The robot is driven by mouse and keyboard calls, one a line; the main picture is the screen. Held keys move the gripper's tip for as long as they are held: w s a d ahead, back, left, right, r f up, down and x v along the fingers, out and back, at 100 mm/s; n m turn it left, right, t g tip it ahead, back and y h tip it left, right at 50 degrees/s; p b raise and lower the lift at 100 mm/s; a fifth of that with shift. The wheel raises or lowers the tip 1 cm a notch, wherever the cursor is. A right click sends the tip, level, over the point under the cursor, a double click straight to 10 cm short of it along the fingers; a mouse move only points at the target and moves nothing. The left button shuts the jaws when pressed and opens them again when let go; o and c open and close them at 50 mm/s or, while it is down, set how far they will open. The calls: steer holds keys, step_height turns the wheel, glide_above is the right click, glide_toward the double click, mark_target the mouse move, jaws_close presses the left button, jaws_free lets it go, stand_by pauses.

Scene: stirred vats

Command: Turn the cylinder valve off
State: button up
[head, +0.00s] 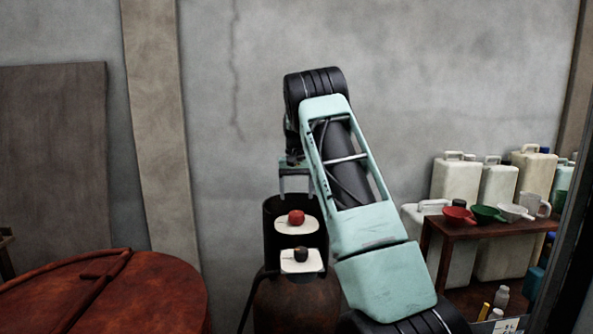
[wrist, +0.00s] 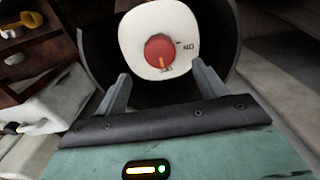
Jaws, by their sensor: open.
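The red valve knob (head: 296,217) sits on a white plate inside a dark open shroud (head: 270,225) on a rusty cylinder (head: 290,303). In the wrist view the knob (wrist: 160,52) shows an orange pointer line near its lower edge, and its white dial (wrist: 134,38) has small marks at the right and bottom that I cannot read surely. My gripper (head: 296,194) is above and behind the red knob. In the wrist view my gripper's fingers (wrist: 163,86) stand apart, one on each side below the knob, with nothing between them.
A black knob (head: 301,254) on a second white plate sits in front of the red one. A rusty vat lid (head: 110,295) stands left. A concrete wall is behind.

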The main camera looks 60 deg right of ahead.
mark_target(296, 212)
step_height(296, 212, up, 10)
steer(key=b, duration=0.1)
steer(key=shift+f, duration=0.2)
stand_by(0.5)
